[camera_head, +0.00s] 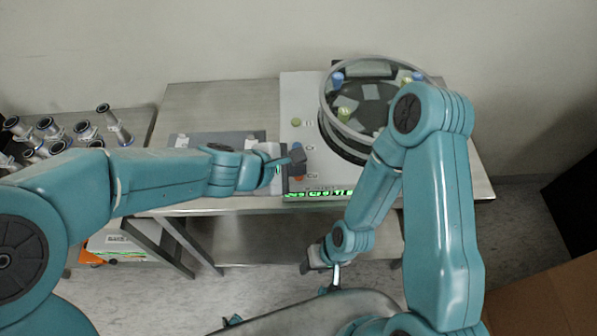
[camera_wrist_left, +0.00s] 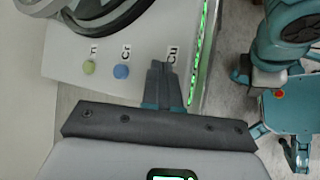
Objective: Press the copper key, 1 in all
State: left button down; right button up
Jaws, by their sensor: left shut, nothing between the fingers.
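The machine's pale panel (camera_head: 300,92) carries a column of round keys. A small orange, copper-coloured key (camera_head: 299,178) beside the "Cu" label is partly in view below my left fingertips. My left gripper (camera_head: 298,157) is shut and empty, its tips over the panel between the blue key (camera_head: 297,146) and the copper key. In the left wrist view the shut fingers (camera_wrist_left: 160,68) cover the copper key's place beside "Cu"; whether they touch it I cannot tell. My right gripper (camera_head: 310,263) hangs low in front of the table; its jaw state is unclear.
A yellow-green "Ti" key (camera_wrist_left: 89,67) and the blue "Cr" key (camera_wrist_left: 121,71) lie in line beside the fingers. A round glass-lidded chamber (camera_head: 370,65) stands on the machine's right. A cardboard box (camera_head: 545,300) is at lower right.

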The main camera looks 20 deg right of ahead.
aim_at(295, 179)
pick_arm(q)
jog(key=shift+f, duration=0.15)
dwell(0.3)
jog(key=shift+r+p, duration=0.7)
jog(key=shift+r, duration=0.2)
notch_tip(295, 179, up, 5)
jog(key=p, duration=0.4)
jog(key=shift+r+p, duration=0.1)
jog(key=shift+p, duration=0.3)
